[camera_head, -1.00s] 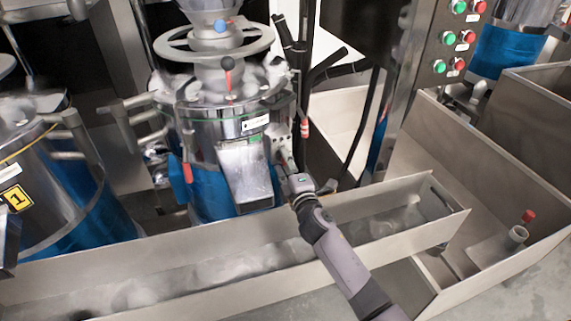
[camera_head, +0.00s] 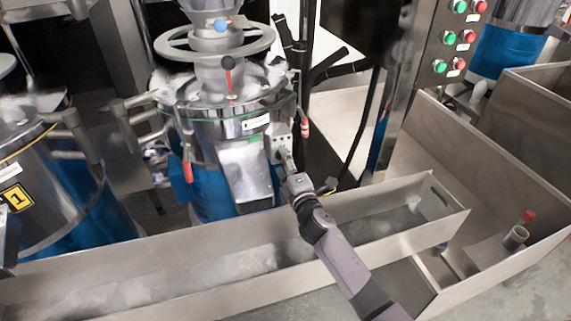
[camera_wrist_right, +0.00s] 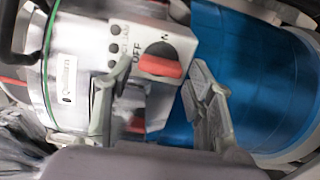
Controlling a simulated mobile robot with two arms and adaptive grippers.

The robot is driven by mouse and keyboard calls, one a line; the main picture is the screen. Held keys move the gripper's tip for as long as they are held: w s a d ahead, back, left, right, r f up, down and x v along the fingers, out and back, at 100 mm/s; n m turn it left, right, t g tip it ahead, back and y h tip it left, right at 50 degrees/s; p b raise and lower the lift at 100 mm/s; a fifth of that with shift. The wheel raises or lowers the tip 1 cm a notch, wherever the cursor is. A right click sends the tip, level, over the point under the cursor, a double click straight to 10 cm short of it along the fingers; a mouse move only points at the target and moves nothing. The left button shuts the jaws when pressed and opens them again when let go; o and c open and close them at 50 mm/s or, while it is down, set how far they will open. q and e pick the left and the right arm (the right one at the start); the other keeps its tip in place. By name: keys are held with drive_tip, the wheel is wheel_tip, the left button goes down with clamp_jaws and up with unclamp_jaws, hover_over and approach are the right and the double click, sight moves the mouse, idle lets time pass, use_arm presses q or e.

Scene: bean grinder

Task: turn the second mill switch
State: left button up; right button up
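The second mill (camera_head: 225,125) stands in the middle of the head view, with a steel top and a blue lower body. Its switch box (camera_head: 281,143) is on the right of its front, partly hidden by my right gripper (camera_head: 287,162). In the right wrist view, the red switch knob (camera_wrist_right: 160,66) sits beside the printed word OFF. My right gripper also shows there (camera_wrist_right: 158,92), its two fingers apart. The knob appears between and just beyond the fingertips; I cannot tell whether they touch it. Another red part (camera_wrist_right: 136,125) shows between the fingers, blurred. My left gripper is not in view.
A steel chute (camera_head: 245,172) is left of the switch box. A long grey trough (camera_head: 200,243) runs in front of the mill, beneath my right arm. A mill marked 1 (camera_head: 60,200) stands at left. A button panel (camera_head: 455,40) is at upper right.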

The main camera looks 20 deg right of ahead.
drive_tip(key=shift+o, duration=0.6)
drive_tip(key=s, duration=1.2)
drive_tip(key=shift+d, duration=0.2)
